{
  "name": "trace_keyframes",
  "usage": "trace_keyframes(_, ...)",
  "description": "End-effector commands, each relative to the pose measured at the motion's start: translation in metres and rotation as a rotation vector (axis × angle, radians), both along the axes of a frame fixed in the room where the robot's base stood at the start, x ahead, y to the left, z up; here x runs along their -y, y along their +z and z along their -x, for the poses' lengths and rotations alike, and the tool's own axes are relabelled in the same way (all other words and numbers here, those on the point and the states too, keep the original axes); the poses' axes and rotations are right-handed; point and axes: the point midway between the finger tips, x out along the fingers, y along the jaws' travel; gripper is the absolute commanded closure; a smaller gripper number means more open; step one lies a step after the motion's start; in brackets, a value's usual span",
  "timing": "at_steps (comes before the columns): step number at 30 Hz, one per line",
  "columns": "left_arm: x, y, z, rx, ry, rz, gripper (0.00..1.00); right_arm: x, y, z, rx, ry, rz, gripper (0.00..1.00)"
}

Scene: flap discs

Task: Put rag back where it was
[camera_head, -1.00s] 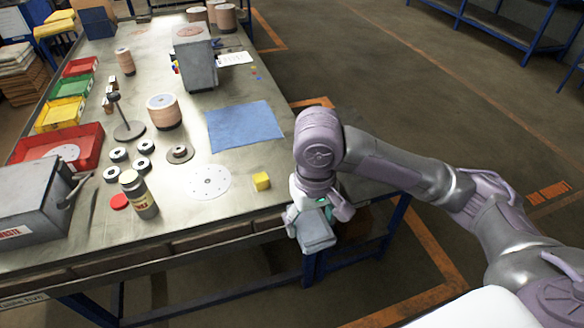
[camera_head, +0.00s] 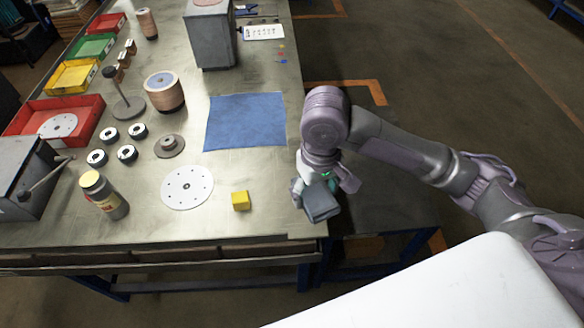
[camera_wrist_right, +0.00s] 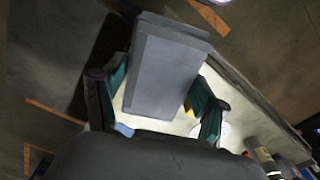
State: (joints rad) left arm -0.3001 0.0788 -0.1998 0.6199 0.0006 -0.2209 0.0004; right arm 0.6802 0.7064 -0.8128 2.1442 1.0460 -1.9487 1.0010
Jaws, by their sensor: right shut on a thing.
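A flat blue cloth or mat (camera_head: 245,122) lies on the metal table (camera_head: 230,215), behind and left of the gripper. My left gripper is not in view.
Several coloured bins, including a red one (camera_head: 88,118), line the left side. A grey box-like unit (camera_head: 211,40) stands behind the blue mat.

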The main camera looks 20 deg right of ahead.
Motion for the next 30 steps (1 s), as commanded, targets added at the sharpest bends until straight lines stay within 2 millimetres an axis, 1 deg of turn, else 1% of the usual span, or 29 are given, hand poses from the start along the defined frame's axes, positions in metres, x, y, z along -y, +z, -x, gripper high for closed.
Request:
trace_keyframes(1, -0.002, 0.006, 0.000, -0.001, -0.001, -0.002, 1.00, -0.003, -0.002, 0.000, -0.007, 0.010, -0.002, 0.69)
trace_keyframes(5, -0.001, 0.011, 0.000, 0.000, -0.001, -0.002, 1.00, -0.004, -0.011, -0.003, -0.008, 0.029, 0.002, 0.69)
trace_keyframes(8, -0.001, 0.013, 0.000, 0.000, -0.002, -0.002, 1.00, -0.006, -0.018, -0.011, -0.008, 0.035, 0.004, 0.69)
trace_keyframes(11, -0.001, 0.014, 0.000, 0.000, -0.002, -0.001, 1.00, -0.009, -0.029, -0.027, -0.008, 0.035, 0.006, 0.69)
trace_keyframes(18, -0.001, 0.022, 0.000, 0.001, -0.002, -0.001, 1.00, -0.022, -0.061, -0.081, -0.008, 0.035, 0.008, 0.69)
trace_keyframes(21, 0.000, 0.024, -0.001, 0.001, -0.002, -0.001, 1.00, -0.026, -0.073, -0.099, -0.007, 0.035, 0.007, 0.69)
trace_keyframes(25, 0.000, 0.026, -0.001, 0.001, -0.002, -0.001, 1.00, -0.030, -0.082, -0.114, -0.006, 0.036, 0.006, 0.69)
trace_keyframes(30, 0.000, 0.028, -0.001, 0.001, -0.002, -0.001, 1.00, -0.030, -0.092, -0.118, -0.008, 0.038, 0.008, 0.69)
